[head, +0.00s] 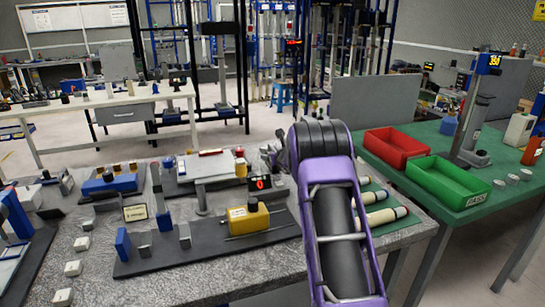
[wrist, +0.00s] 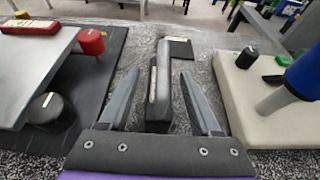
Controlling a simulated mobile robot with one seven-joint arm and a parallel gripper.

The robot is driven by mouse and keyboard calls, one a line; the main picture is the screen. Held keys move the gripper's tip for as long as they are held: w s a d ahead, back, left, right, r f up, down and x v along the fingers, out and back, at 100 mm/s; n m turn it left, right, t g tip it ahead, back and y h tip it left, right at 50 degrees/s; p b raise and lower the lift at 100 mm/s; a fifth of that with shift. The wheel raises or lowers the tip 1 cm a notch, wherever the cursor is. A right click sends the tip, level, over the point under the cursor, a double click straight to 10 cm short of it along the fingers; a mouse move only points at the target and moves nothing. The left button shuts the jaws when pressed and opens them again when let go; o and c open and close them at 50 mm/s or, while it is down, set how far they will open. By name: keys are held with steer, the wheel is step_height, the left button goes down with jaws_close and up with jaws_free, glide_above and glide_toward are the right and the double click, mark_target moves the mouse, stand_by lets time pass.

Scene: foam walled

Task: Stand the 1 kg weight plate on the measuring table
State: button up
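My gripper (wrist: 158,82) is open in the wrist view, its two grey fingers apart. Between them is an upright dark grey block with a pale label strip (wrist: 154,85); gaps show on both sides. Behind it lies a grey bar with a dark flat end (wrist: 180,47). I cannot tell whether either is the 1 kg weight plate. A pale raised table (head: 213,166), likely the measuring table, stands on the bench with a red bar on it; it also shows at the left of the wrist view (wrist: 38,72). In the head view my purple arm hides the gripper.
A red cylinder (wrist: 91,42) and a black cylinder (wrist: 45,108) stand by the pale table. A light block (wrist: 240,85) lies right of my gripper. Red (head: 396,146) and green (head: 446,183) trays are right.

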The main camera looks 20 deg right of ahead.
steer(key=shift+r, duration=0.15)
steer(key=v, duration=1.2)
steer(key=shift+b, duration=0.3)
